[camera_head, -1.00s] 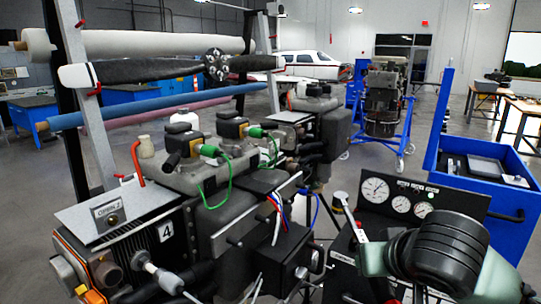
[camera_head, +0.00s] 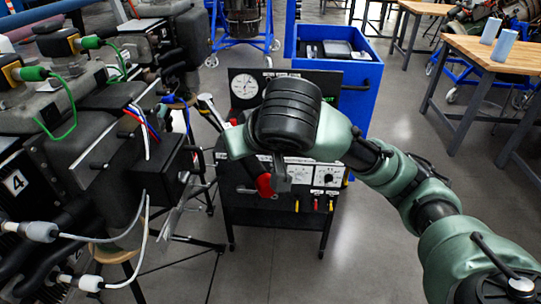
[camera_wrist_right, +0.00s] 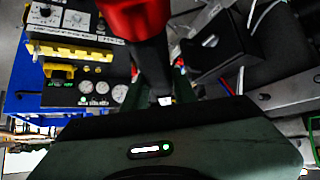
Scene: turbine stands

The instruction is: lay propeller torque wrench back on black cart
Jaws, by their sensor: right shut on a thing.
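The black cart (camera_head: 270,212) stands at the centre of the head view, with gauges and knobs on its panels. My right gripper (camera_head: 277,178) is over the cart's front area in the head view. It is shut on the propeller torque wrench, whose red part (camera_head: 264,186) shows beside the fingers. In the right wrist view, the wrench's red end (camera_wrist_right: 135,14) and dark shaft run up from between the fingers of my right gripper (camera_wrist_right: 158,88). My forearm and wrist hide much of the cart top. My left gripper is not in view.
The engine (camera_head: 90,150) with cables and hoses stands close on the left. A blue cart (camera_head: 355,75) with items on top is behind the black cart. A wooden table (camera_head: 500,60) stands at the right. The floor right of the black cart is clear apart from my arm.

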